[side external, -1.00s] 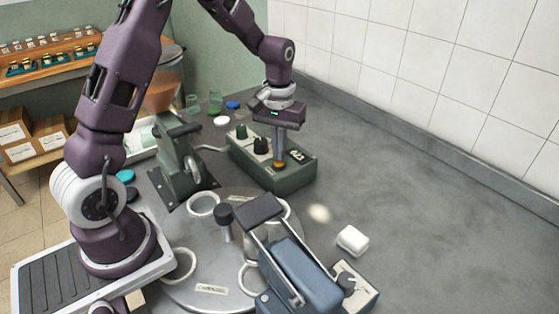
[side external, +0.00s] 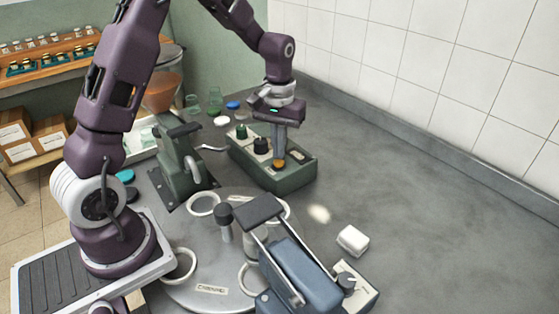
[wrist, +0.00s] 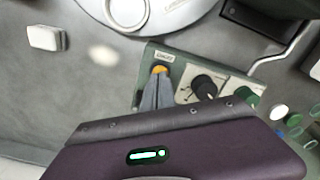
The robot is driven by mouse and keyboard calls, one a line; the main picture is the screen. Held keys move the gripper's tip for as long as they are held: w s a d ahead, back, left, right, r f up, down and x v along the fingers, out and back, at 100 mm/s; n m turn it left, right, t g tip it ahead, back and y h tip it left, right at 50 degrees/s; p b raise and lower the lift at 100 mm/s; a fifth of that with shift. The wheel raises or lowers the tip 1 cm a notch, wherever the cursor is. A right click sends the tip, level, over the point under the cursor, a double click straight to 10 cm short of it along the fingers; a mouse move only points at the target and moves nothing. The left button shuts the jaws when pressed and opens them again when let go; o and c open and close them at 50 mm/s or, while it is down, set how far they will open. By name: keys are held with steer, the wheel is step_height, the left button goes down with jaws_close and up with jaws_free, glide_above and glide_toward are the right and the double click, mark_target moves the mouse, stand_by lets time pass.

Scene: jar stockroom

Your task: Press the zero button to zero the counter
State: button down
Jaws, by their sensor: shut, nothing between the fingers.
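The counter is a green control box (side external: 294,179) on the bench, with dark knobs on its top. The orange zero button (side external: 279,165) is at its front end, and it also shows in the wrist view (wrist: 160,69). My gripper (side external: 279,157) points down with its fingers shut and empty. In the wrist view the fingertips (wrist: 159,78) are right at the button and overlap part of it. I cannot tell whether they touch it.
A round metal carousel (side external: 190,225) with ring holders and a blue-grey lever device (side external: 300,270) stand in front. A green press (side external: 180,165) is left of the box. A white block (side external: 352,240) lies to the right. The bench at right is clear.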

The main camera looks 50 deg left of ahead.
mark_target(279, 162)
steer(key=shift+r, duration=2.65)
steer(key=s+r, duration=0.5)
steer(key=r, duration=0.2)
steer(key=shift+d, duration=0.25)
steer(key=s+d+r+m+t, duration=0.2)
steer(key=s+d, duration=0.3)
steer(key=s, duration=0.4)
steer(key=s+d+r+m+t, duration=0.2)
steer(key=s+d+m+t, duration=0.1)
steer(key=s, duration=0.7)
steer(key=shift+s+d+m+t, duration=0.25)
steer(key=shift+d+m, duration=0.25)
steer(key=shift+d, duration=0.35)
